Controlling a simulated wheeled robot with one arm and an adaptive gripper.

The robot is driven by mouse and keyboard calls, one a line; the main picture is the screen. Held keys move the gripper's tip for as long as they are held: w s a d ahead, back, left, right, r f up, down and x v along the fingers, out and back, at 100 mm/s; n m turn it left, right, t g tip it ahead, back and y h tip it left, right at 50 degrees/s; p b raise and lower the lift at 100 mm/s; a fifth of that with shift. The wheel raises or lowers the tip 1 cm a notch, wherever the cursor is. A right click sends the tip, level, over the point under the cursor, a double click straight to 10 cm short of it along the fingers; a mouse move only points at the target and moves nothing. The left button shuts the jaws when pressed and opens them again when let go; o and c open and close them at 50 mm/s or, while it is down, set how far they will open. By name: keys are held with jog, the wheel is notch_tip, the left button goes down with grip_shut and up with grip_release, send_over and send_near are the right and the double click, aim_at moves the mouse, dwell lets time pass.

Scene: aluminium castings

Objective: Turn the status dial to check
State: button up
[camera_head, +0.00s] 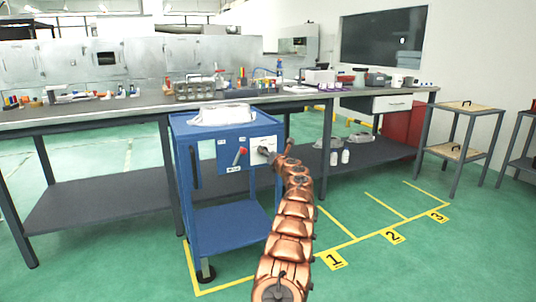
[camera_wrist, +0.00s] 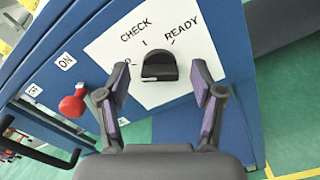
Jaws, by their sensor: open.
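The status dial (camera_wrist: 158,68) is a black knob on a white label plate (camera_wrist: 110,75) on the blue cart's panel. In the wrist view, CHECK stands above it to the left and READY above it to the right. A third label at the left is mostly hidden behind a finger. I cannot tell which label the dial points to. My gripper (camera_wrist: 161,74) is open, one finger on each side of the dial, with gaps visible. In the head view, my gripper (camera_head: 268,154) is at the plate (camera_head: 262,144) and hides the dial.
A red-knobbed lever (camera_wrist: 72,104) with ON and OFF marks sits left of the plate, near my left finger. The blue cart (camera_head: 222,128) carries a pale casting (camera_head: 222,115). A long workbench (camera_head: 90,112) stands behind. Green floor is open at the front right.

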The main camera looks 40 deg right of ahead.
jog(key=c, duration=1.1)
jog(key=shift+c, duration=0.2)
jog(key=shift+r+m+p, duration=0.1)
jog(key=shift+m+p, duration=0.2)
jog(key=shift+p, duration=0.25)
jog(key=shift+d+f+m+p, duration=0.1)
jog(key=shift+m+p, duration=2.65)
jog(key=shift+p, duration=1.15)
jog(key=shift+f+m+p, duration=0.1)
jog(key=shift+m+p, duration=2.65)
jog(key=shift+p, duration=1.1)
jog(key=shift+f, duration=0.1)
